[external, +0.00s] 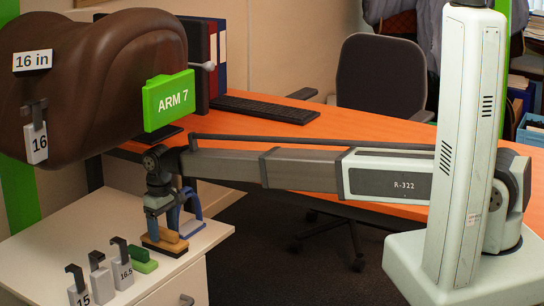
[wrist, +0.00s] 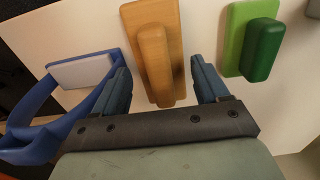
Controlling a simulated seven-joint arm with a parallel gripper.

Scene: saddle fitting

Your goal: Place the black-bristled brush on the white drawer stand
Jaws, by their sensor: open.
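A tan, wooden-looking brush (external: 165,240) lies on the top of the white drawer stand (external: 215,232), near its right edge. A dark strip shows under its lower edge, perhaps black bristles; I cannot tell for sure. In the wrist view, this brush (wrist: 152,40) has a long raised grip on a wider base. My gripper (external: 160,212) points down at the brush in the external view. In the wrist view, my open gripper (wrist: 162,82) has one blue finger on either side of the brush's near end, with gaps showing. Whether the fingertips reach down beside the grip is unclear.
A blue looped tool with a pale pad (wrist: 82,72) is left of the brush; a green block (wrist: 262,48) is right. Hooked tags (external: 122,272) stand at the stand's front. A brown saddle form (external: 95,75) with a green ARM 7 sign (external: 168,100) overhangs behind.

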